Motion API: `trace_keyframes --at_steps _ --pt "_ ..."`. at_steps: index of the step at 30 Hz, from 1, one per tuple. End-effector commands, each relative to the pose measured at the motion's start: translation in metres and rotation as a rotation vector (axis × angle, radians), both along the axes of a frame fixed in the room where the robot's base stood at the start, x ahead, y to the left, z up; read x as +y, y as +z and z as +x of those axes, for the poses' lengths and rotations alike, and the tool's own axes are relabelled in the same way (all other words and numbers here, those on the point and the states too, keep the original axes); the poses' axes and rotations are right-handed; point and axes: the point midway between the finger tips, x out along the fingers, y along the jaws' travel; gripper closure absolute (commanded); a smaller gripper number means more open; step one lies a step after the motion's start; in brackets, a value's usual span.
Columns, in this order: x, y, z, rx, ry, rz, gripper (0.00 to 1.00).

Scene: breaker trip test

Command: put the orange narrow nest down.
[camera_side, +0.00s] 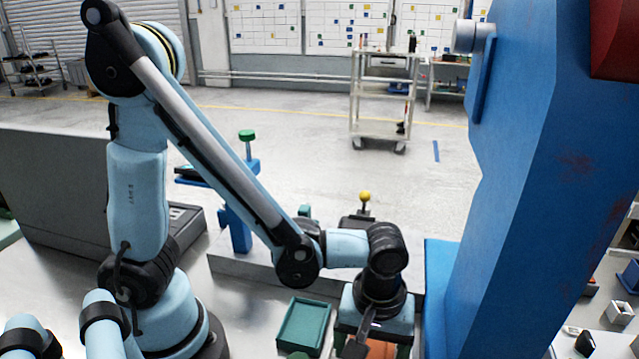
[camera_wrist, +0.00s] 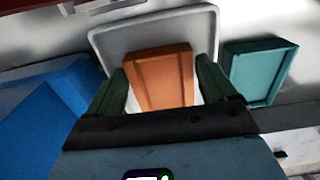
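The orange narrow nest (camera_wrist: 162,80) is a shallow rectangular tray with a raised rim. In the wrist view it lies within the outline of a pale grey tray (camera_wrist: 103,42), slightly turned relative to my fingers. My gripper (camera_wrist: 160,75) has its two green fingers on either side of the nest, with narrow pale gaps showing beside it; it looks open. In the side view my gripper (camera_side: 371,343) points down at the bottom edge, and a bit of the orange nest (camera_side: 382,349) shows between the fingers. Whether the nest rests fully on the tray floor is hard to tell.
A teal nest (camera_wrist: 258,73) lies close to the right in the wrist view; it also shows in the side view (camera_side: 304,326). A large blue press frame (camera_side: 520,190) stands just right of my gripper. A yellow-knobbed lever (camera_side: 365,197) stands behind my wrist.

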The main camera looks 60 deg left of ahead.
Motion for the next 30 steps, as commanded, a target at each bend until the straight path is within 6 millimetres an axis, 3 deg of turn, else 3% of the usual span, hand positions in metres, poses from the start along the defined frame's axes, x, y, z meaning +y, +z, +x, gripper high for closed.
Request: trace_keyframes --at_steps 3,14,30 --pt "0.0 0.0 0.0 0.0 0.0 0.0 0.0" --pt "0.0 0.007 0.0 0.0 0.0 0.0 0.0" --pt "0.0 0.074 0.0 0.0 0.0 0.0 0.0"
